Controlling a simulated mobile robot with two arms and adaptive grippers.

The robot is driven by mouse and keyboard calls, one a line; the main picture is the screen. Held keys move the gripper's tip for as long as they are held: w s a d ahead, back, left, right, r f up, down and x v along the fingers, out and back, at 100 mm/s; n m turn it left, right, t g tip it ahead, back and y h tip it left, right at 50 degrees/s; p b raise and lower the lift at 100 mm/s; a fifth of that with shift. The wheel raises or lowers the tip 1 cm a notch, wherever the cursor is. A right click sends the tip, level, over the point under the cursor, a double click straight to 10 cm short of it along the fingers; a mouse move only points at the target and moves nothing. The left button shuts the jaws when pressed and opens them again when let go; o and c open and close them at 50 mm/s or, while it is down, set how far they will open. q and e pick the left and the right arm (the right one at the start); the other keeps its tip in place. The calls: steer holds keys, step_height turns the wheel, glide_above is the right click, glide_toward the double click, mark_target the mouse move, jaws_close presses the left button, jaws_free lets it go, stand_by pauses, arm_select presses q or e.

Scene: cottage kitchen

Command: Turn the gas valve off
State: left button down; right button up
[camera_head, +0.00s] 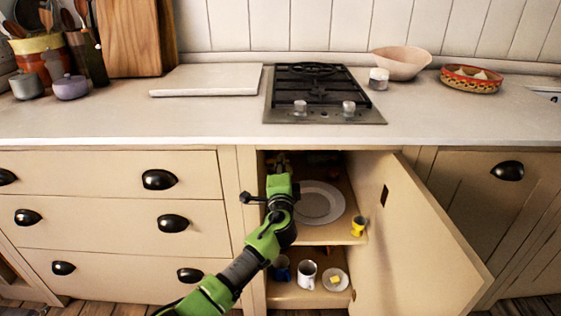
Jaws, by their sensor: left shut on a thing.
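My left arm reaches from the bottom of the view into an open cupboard (359,220) under the hob. My left gripper (280,162) is at the top left of the cupboard opening, in the shade under the worktop. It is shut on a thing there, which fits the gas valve. The valve itself is hidden by the gripper and the dark, so its handle angle cannot be told. My right gripper is not in view.
The cupboard door (410,240) stands open to the right. A plate (320,203) and yellow cup (357,226) are on the shelf; a white mug (307,274) and small saucer (335,288) are below. The gas hob (325,115) sits above on the worktop (200,115).

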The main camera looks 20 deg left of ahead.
arm_select(q)
steer(key=shift+f+m, duration=0.2)
steer(key=shift+m, duration=0.6)
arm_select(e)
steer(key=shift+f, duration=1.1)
arm_select(q)
steer(key=c, duration=2.1)
jaws_free()
steer(key=shift+s, duration=0.15)
steer(key=v, duration=1.1)
steer(key=shift+s+d, duration=0.2)
steer(key=shift+s, duration=0.15)
